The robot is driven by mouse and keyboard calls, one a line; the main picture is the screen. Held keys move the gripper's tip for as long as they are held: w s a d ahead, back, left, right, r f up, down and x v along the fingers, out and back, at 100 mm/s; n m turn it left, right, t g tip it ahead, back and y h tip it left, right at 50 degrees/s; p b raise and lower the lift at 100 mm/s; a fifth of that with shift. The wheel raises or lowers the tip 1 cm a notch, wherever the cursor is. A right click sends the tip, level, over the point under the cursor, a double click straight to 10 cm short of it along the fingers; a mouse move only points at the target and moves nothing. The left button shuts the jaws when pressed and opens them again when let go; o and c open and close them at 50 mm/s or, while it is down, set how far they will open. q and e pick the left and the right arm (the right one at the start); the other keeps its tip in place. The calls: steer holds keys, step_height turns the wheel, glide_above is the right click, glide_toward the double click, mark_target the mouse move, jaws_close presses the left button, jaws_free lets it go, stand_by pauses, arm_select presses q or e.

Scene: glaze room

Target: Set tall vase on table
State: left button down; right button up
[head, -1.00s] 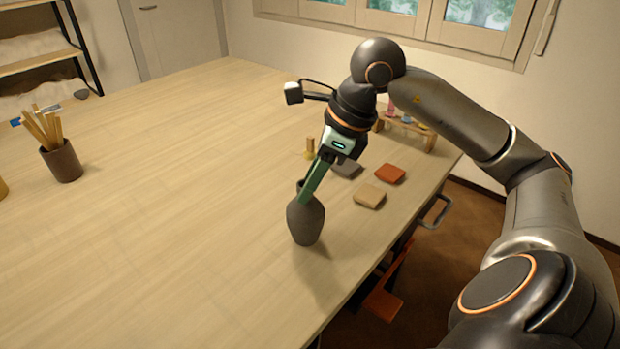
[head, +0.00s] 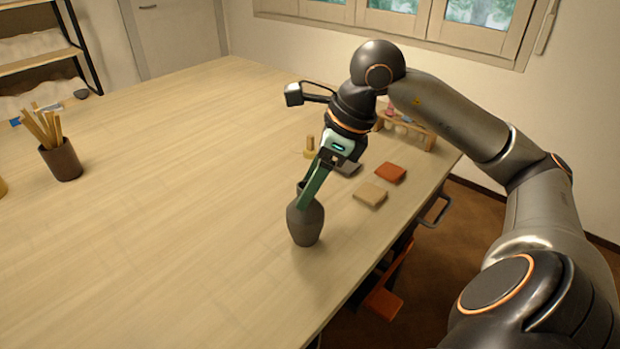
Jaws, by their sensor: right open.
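The tall vase (head: 306,224) is dark grey with a rounded body and a narrow neck. It stands upright on the wooden table (head: 180,200), near the right edge. My right gripper (head: 306,197) reaches down to the vase's neck, with its green fingers at the neck and rim. The gripper is open, and its fingers hide part of the neck. I cannot tell whether a finger touches the vase. My left gripper is not in view.
Tan (head: 371,195) and red-orange (head: 390,173) tiles lie right of the vase. A small rack (head: 428,139) stands behind them. A brown cup (head: 62,160) of sticks stands at the left.

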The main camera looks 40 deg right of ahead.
steer(key=p+v, duration=0.2)
steer(key=v, duration=1)
steer(key=shift+r, duration=0.15)
